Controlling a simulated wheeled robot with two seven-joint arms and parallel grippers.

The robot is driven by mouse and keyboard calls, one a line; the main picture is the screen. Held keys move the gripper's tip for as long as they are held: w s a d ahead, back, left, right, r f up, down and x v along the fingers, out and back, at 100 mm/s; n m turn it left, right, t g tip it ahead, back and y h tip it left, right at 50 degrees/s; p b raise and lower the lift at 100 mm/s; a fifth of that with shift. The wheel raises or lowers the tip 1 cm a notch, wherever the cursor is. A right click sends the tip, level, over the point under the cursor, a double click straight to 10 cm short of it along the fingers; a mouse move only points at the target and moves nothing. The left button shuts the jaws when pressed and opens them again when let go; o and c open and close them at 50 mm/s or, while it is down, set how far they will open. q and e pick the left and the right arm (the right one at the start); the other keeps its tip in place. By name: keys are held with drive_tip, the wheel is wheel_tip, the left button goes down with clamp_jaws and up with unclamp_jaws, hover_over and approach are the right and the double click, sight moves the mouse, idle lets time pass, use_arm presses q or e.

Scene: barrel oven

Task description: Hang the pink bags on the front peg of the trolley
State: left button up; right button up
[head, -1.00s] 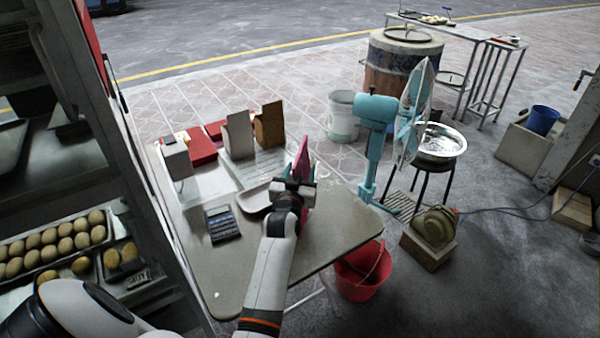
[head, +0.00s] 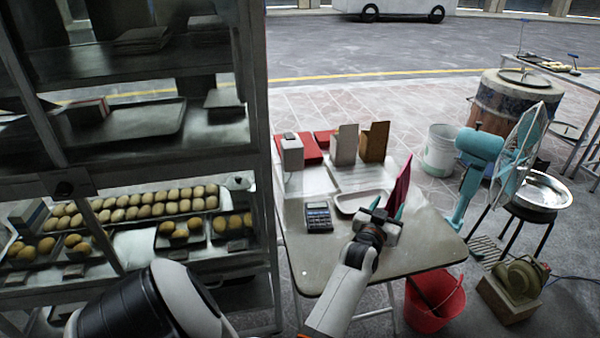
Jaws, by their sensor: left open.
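The pink bags show as one thin upright pink sheet (head: 401,186) at the right part of the table; I cannot tell how many there are. My left gripper (head: 387,208) is open, its teal fingertips apart right at the near side of the pink sheet. I cannot tell whether the sheet is between the fingers. The trolley (head: 262,120) is the tall metal rack at the left, with trays of buns. My right gripper is not in view.
The table (head: 330,270) holds a calculator (head: 319,216), a white tray (head: 350,207), a white box (head: 292,152) and brown paper holders (head: 374,142). A red bucket (head: 434,300) stands below the table's right edge. A teal fan (head: 480,150) stands to the right.

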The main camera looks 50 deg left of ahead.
use_arm(q)
drive_tip(key=s+d+f+m+h, duration=0.3)
drive_tip(key=s+d+m+h, duration=0.15)
drive_tip(key=d, duration=0.65)
drive_tip(key=s+d+f+g+h, duration=0.15)
drive_tip(key=s+f, duration=0.25)
drive_tip(key=f, duration=0.6)
drive_tip(key=s+d+f+m+g, duration=0.1)
drive_tip(key=s+d+f+g, duration=0.3)
drive_tip(key=f, duration=0.6)
drive_tip(key=s+f+g+h, duration=0.1)
drive_tip(key=s+f, duration=0.4)
drive_tip(key=f, duration=0.5)
drive_tip(key=s+f+g, duration=0.3)
drive_tip(key=s+f, duration=0.3)
drive_tip(key=s, duration=0.6)
drive_tip(key=s+a+f+g, duration=0.1)
drive_tip(key=s+f+g, duration=0.2)
drive_tip(key=s+f, duration=0.4)
drive_tip(key=s+a+f+m+g, duration=0.1)
drive_tip(key=s+f+g, duration=0.2)
drive_tip(key=s, duration=1.3)
wheel_tip(320, 180, down, 4)
drive_tip(key=shift+s+r+y, duration=0.15)
drive_tip(key=shift+s+y, duration=0.15)
drive_tip(key=shift+s, duration=0.05)
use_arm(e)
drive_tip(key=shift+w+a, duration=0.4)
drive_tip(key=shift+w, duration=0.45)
